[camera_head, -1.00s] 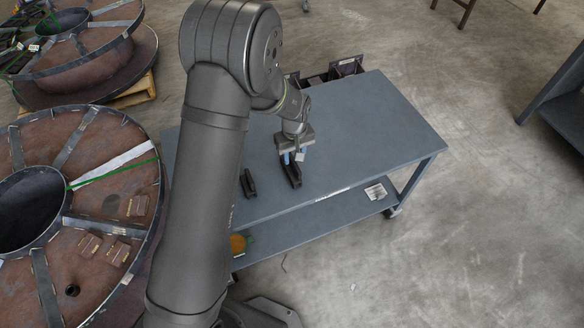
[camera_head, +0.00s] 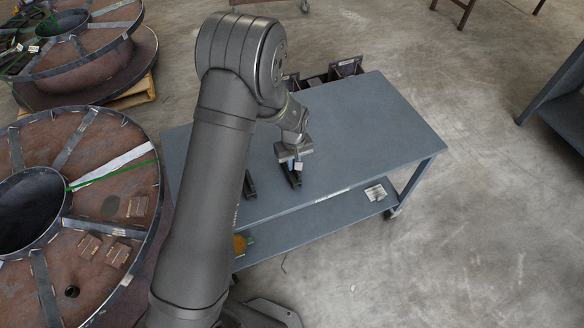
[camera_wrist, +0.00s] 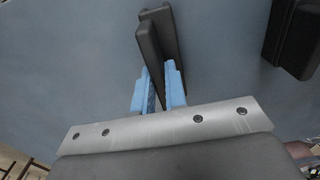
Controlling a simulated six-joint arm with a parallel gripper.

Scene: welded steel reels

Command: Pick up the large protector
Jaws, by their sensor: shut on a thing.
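The large protector (camera_head: 295,179) is a long black channel-shaped piece on the grey-blue table. My gripper (camera_head: 292,165) is right above it in the head view. In the wrist view the large protector (camera_wrist: 160,42) stretches away between the blue fingers of my gripper (camera_wrist: 160,88), which are shut on its near part. A smaller black protector (camera_head: 250,185) lies to the left on the table; it also shows at the upper right of the wrist view (camera_wrist: 293,38). I cannot tell whether the held piece touches the tabletop.
The table (camera_head: 380,135) is bare to the right of my gripper. Dark brown boxes (camera_head: 345,68) stand behind its far edge. A lower shelf (camera_head: 330,215) holds a white paper and an orange item. Large steel reels (camera_head: 85,200) stand at the left.

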